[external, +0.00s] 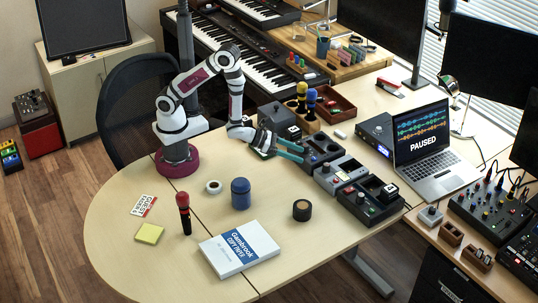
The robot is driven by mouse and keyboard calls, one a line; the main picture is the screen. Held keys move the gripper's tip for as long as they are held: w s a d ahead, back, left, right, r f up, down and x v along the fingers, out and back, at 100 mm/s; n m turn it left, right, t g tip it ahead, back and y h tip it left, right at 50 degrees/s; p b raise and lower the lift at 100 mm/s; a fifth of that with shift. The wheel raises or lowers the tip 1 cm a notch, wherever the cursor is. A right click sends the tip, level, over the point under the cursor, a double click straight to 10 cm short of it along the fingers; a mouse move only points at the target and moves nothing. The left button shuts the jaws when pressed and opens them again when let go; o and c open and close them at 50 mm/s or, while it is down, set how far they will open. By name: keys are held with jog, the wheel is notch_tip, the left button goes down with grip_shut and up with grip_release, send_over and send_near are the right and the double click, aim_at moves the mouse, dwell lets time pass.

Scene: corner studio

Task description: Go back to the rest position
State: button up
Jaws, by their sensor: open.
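My gripper (298,152) is at the end of my white and maroon arm, over the far middle of the pale desk (110,232). Its two teal fingers point right and are apart. Nothing shows between them. The fingertips are close to the left edge of a dark grey control box (322,148); I cannot tell whether they touch it. My arm is bent, with its elbow raised above the maroon base.
A blue jar (240,193), a white tape roll (214,187), a red-topped microphone (184,212), a book (238,249), a dark round tin (302,210) and yellow notes (149,233) stand or lie nearer. A laptop (424,150) is at right.

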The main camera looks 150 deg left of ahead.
jog(key=s+d+r+n+g+y, duration=0.1)
jog(key=s+r+n+g+y, duration=0.1)
jog(key=s+r+n+g, duration=0.55)
jog(key=s+d+r+n+g+y, duration=0.1)
jog(key=s+r+n+g+y, duration=0.25)
jog(key=r, duration=0.65)
jog(key=s+d+f+n+h, duration=0.1)
jog(key=s+d+n+h, duration=0.1)
jog(key=d, duration=0.6)
jog(key=s+d+f+n+t+h, duration=0.1)
jog(key=s+d+f+n+h, duration=0.1)
jog(key=d+h, duration=0.5)
jog(key=s+d+f+n+t+h, duration=0.1)
jog(key=d+n+h, duration=0.4)
jog(key=d, duration=0.6)
jog(key=s+f, duration=0.1)
jog(key=s, duration=0.1)
jog(key=shift+s+d, duration=0.25)
jog(key=shift+s, duration=0.05)
